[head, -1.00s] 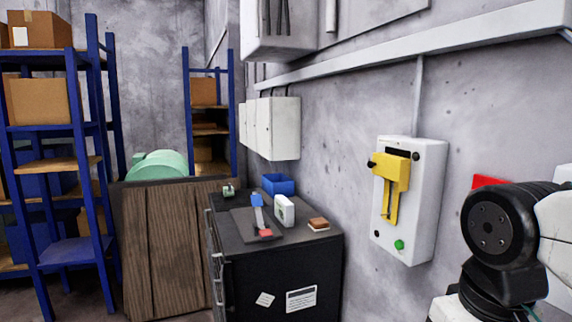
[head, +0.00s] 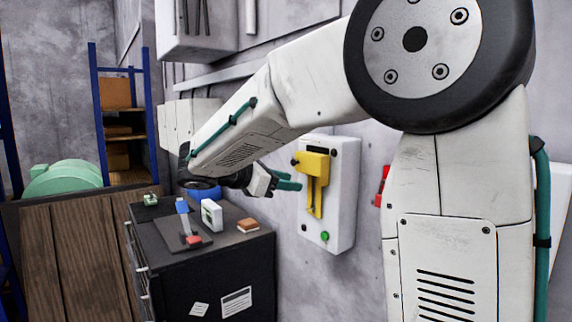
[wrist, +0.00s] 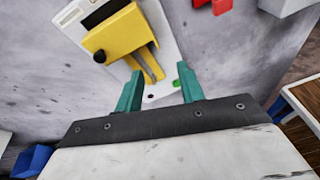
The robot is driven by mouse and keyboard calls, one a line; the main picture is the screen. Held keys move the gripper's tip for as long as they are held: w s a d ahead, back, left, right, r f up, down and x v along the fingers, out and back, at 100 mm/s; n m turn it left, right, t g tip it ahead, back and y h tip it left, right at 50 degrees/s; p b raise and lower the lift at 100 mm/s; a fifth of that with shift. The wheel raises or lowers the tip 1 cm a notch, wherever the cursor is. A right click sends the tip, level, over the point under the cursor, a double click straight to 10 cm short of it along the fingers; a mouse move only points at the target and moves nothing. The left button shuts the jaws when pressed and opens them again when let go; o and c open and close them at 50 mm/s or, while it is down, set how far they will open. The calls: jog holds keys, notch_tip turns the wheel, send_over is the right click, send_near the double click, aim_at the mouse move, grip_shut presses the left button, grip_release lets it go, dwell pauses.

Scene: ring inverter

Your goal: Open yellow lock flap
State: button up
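The yellow lock flap (head: 317,163) is on a white wall box (head: 345,195). It has a dark slot, a black knob (head: 295,161) at its left and a long lower part hanging down. In the wrist view the yellow flap (wrist: 122,36) is ahead, toward the upper left, with its black knob (wrist: 99,56). My gripper (head: 288,180) is just left of the flap in the head view. In the wrist view my gripper (wrist: 160,70) has its two green fingers apart, with nothing held between them. The fingers appear clear of the flap.
A green button (head: 324,236) is low on the box; a red item (head: 382,186) is on the wall to its right. A black cabinet (head: 205,275) with a blue bin (head: 205,192) and small items stands below my arm.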

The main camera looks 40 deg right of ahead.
aim_at(292, 162)
jog(key=w+a+r+n+t+h, duration=0.1)
jog(key=w+r+n+h, duration=0.15)
jog(key=w, duration=0.55)
jog(key=shift+n+h, duration=0.35)
jog(key=shift+n, duration=0.1)
jog(key=d, duration=0.7)
jog(key=shift+f, duration=0.2)
grip_shut()
